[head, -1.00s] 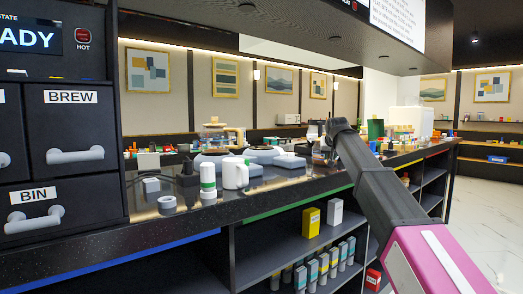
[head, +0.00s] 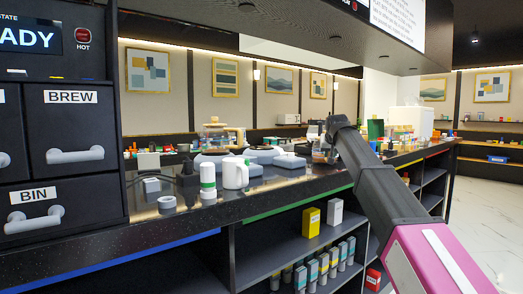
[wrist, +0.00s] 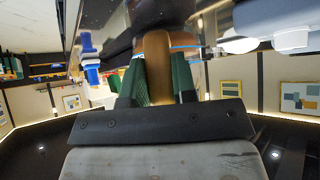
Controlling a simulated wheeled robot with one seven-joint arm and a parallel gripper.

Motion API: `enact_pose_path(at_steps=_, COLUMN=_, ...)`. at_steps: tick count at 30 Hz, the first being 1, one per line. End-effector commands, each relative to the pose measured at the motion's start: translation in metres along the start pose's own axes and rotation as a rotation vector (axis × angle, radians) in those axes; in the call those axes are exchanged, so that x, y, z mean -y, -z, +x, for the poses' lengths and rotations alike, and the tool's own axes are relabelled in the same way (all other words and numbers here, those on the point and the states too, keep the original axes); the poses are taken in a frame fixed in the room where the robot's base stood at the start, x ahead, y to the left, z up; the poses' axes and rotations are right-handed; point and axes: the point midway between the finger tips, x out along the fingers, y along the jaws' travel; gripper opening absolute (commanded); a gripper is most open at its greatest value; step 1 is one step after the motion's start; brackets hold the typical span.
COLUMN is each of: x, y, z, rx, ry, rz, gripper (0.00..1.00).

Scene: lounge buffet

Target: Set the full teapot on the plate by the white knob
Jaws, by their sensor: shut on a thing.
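My gripper shows in the wrist view (wrist: 159,78), its green finger pads closed on either side of a tan upright handle (wrist: 156,52). The dark body above the handle is only partly seen. In the head view a small glassy pot (head: 320,150) shows at the end of my arm above the counter; its fill cannot be told, and my fingers are hidden. Which knob is white cannot be told.
A white mug (head: 235,174) and a white-and-green canister (head: 208,181) stand in front of the plates on the dark counter (head: 285,187). The brew machine (head: 70,130) blocks the far left, with an overhang above.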

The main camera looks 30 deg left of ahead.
Motion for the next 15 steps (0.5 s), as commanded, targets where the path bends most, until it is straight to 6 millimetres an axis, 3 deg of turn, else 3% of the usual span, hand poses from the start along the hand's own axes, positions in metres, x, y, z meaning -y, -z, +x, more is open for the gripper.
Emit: enact_pose_path(at_steps=15, x=0.0001, y=0.0062, z=-0.0046, rx=-0.005, ry=0.0, rz=0.0, gripper=0.0)
